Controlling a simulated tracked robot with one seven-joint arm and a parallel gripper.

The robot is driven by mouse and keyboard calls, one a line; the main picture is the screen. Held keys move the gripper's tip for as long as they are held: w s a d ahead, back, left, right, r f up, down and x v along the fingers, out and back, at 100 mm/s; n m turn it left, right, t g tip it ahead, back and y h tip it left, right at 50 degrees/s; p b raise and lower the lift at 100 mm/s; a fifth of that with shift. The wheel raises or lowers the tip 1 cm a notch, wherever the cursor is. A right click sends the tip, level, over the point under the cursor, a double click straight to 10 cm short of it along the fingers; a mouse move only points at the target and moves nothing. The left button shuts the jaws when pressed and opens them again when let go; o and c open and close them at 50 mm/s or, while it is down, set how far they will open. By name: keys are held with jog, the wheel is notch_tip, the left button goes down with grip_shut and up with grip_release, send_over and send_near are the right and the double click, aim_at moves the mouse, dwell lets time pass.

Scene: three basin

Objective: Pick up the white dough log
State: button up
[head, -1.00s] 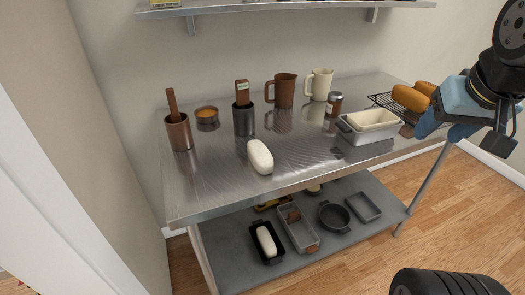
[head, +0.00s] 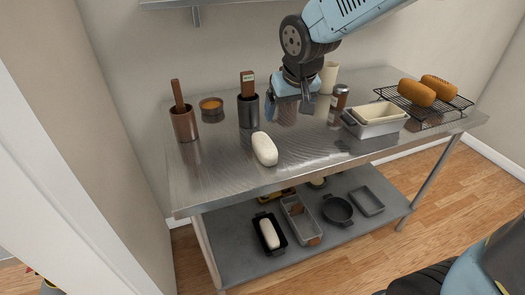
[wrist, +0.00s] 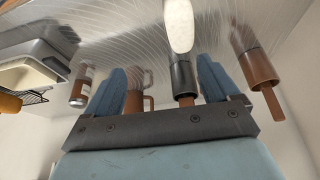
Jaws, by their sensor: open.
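The white dough log (head: 264,149) lies on the steel table (head: 215,183), near its front edge. It also shows at the top of the wrist view (wrist: 179,25), beyond my fingers. Another white log (head: 269,234) lies in a dark pan on the lower shelf. My gripper (head: 293,108) is over the back middle of the table, behind and to the right of the dough log, apart from it. Its two blue fingers are spread and empty in the wrist view (wrist: 160,88). My gripper hides most of the brown pitcher.
A dark canister (head: 248,110) with a brown-handled tool, a brown crock (head: 184,124) and an orange-filled bowl (head: 211,106) stand left of my gripper. A shaker (head: 339,96), loaf pans (head: 375,124) and a rack (head: 425,104) of loaves are right.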

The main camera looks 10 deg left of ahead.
aim_at(264, 143)
jog(key=shift+n, duration=0.4)
jog(key=a+f, duration=0.2)
jog(key=f, duration=0.1)
jog(key=w+a+f, duration=0.1)
jog(key=a+f, duration=0.1)
jog(key=f, duration=0.1)
jog(key=w+a+f, duration=0.1)
jog(key=a+f, duration=0.1)
jog(key=f, duration=0.2)
jog(key=shift+w+a+f, duration=0.1)
jog(key=shift+w+a, duration=0.05)
jog(key=shift+d+x, duration=0.15)
jog(key=shift+x, duration=1.15)
jog(key=shift+d+x, duration=0.2)
jog(key=shift+x, duration=1.1)
jog(key=shift+f, duration=0.1)
jog(key=c, duration=1.3)
